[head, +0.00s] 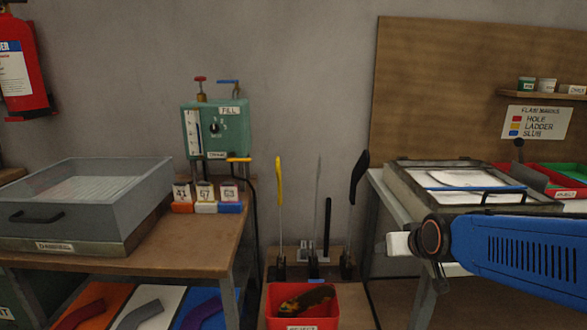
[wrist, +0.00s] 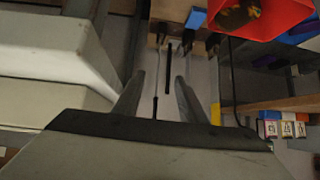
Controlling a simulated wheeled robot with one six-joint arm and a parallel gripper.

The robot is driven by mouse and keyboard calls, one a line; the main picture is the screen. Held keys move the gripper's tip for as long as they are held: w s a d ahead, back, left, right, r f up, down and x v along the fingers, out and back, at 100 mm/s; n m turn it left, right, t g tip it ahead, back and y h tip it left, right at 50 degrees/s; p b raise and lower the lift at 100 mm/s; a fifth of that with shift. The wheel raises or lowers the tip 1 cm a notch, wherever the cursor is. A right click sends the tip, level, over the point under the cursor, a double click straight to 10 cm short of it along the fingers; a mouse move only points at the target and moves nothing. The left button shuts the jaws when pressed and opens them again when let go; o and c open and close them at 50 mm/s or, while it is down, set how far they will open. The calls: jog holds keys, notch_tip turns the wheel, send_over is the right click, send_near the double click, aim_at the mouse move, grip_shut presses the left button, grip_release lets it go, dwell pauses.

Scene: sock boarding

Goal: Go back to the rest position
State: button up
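My gripper (wrist: 161,78) shows in the wrist view with its two dark fingers apart. Nothing is held between them. Thin rods of the tool rack show in the gap, apparently beyond the fingers. In the head view my blue arm reaches in from the right, in front of the right-hand bench. The gripper's fingers cannot be made out there.
A red bin (head: 302,309) stands in front of upright tools, among them a yellow-handled one (head: 279,185). A clear-lidded box (head: 88,205) and numbered blocks (head: 205,207) sit on the left table. A framed tray (head: 398,178) lies on the right bench.

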jog(key=s+d+f+g, duration=0.1)
jog(key=s+g, duration=0.1)
jog(key=s, duration=1)
jog(key=s+d+f+g, duration=0.2)
jog(key=s+g, duration=0.1)
jog(key=s, duration=0.9)
jog(key=shift+d+m+h, duration=0.3)
jog(key=shift+h, duration=0.1)
